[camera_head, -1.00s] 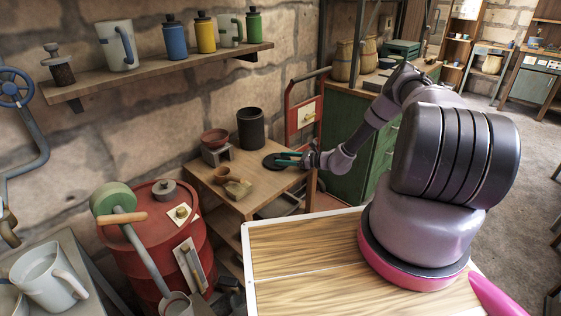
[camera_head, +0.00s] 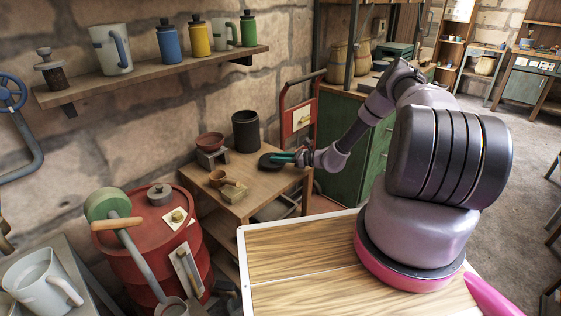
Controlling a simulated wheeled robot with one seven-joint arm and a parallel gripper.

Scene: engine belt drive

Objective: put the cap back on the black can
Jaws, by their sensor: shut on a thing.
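The black can (camera_head: 246,131) stands upright and open-topped on the small wooden table, near the wall. The cap, a dark flat disc (camera_head: 268,163), is to the right of the can and nearer to me, apart from it. The fingers hide part of the cap.
On the same table (camera_head: 245,205) are a reddish bowl on a grey stand (camera_head: 211,145), a brown cup (camera_head: 219,179) and a small wooden piece (camera_head: 234,192), left of the cap. A red hand truck (camera_head: 300,115) stands behind the table's right side. A red drum (camera_head: 150,250) is at left.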

